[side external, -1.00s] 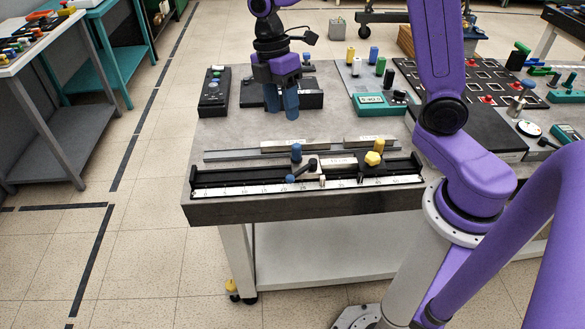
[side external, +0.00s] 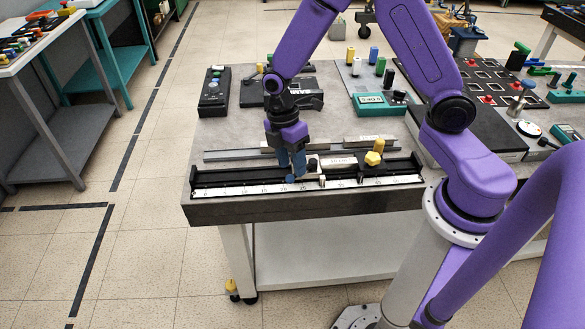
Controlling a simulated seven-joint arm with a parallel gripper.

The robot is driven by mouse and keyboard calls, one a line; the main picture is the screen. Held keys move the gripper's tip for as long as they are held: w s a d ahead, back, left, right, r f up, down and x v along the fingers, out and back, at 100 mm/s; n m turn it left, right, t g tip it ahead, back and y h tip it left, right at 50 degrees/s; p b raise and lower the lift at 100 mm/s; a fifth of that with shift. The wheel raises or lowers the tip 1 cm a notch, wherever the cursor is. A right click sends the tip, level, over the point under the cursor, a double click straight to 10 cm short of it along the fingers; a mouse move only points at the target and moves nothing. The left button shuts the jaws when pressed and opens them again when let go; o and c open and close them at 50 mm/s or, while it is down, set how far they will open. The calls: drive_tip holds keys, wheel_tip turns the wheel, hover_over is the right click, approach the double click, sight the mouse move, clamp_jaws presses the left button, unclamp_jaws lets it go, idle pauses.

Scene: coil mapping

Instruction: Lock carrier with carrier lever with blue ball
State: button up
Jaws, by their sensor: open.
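The long black rail with a white scale (side external: 235,186) lies along the front edge of the table. The carrier (side external: 338,163) sits on it, right of the middle, with a pale label. The carrier lever's blue ball (side external: 290,178) shows at the lever's left end, low and close to the scale. The lever's dark pivot end (side external: 312,164) is to its right. My gripper (side external: 292,168) points down with its blue fingers open, right above and around the ball. The fingers hide part of the lever and the blue upright knob behind it. I cannot tell whether they touch the ball.
A yellow knob (side external: 374,158) stands on the right of the carrier. Metal bars (side external: 235,154) lie just behind the rail. Black boxes (side external: 214,92) and a teal meter (side external: 378,104) stand further back.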

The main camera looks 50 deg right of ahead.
drive_tip(key=shift+s+f, duration=0.25)
drive_tip(key=shift+f, duration=1)
clamp_jaws()
drive_tip(key=shift+s+d+n+t+h, duration=0.1)
drive_tip(key=shift+s+d+n+h, duration=0.2)
drive_tip(key=shift+s+n, duration=1.05)
drive_tip(key=shift+s+d+n+t+h, duration=0.1)
drive_tip(key=shift+s+d+n+h, duration=0.3)
drive_tip(key=shift+n, duration=1.7)
drive_tip(key=shift+s+d+n+t+h, duration=0.1)
drive_tip(key=shift+s+n+h, duration=0.1)
drive_tip(key=shift+s+n, duration=1.2)
drive_tip(key=shift+w+n, duration=0.3)
drive_tip(key=shift+n, duration=0.15)
